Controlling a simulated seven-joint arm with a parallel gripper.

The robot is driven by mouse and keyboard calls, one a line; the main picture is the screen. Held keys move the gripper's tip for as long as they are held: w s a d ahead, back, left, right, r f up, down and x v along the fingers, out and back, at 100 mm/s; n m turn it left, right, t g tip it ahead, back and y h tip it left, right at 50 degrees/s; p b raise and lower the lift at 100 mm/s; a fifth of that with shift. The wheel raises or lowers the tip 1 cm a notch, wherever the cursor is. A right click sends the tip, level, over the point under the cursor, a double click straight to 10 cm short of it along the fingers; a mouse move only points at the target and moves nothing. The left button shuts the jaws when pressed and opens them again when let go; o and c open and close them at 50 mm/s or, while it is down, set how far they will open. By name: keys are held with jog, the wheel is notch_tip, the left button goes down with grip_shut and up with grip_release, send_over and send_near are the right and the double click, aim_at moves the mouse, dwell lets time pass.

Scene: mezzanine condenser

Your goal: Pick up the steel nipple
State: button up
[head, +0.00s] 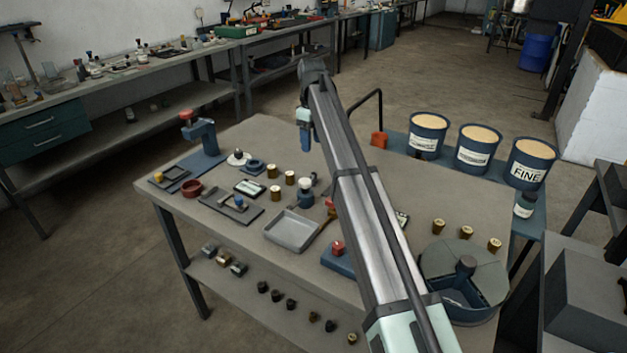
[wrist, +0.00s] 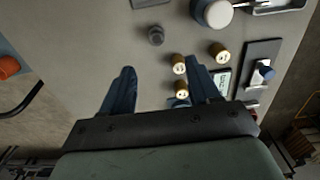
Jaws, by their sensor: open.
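A small dark grey steel nipple (wrist: 156,35) stands on the table in the wrist view, ahead of my gripper (wrist: 161,69) and apart from it. It seems to show in the head view as a small grey piece (head: 313,177) just behind the white-capped jar, close to my arm. My gripper (head: 306,138) hangs over the far part of the table in the head view. Its two blue fingers are spread with nothing held between them.
Several brass cylinders (wrist: 219,53) stand near the right finger, by a white-capped jar (wrist: 212,12). A grey tray (head: 292,232) lies on the table's near side. A blue clamp stand (head: 208,140) is at left. Labelled buckets (head: 428,135) stand beyond the table at right.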

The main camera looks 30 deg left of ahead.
aim_at(313, 173)
notch_tip(313, 173, down, 8)
jog(key=shift+f, duration=0.15)
jog(key=shift+w+f, duration=0.15)
jog(key=shift+f, duration=1.2)
jog(key=shift+w+f, duration=0.15)
jog(key=shift+f, duration=1.2)
jog(key=shift+c, duration=0.2)
grip_shut()
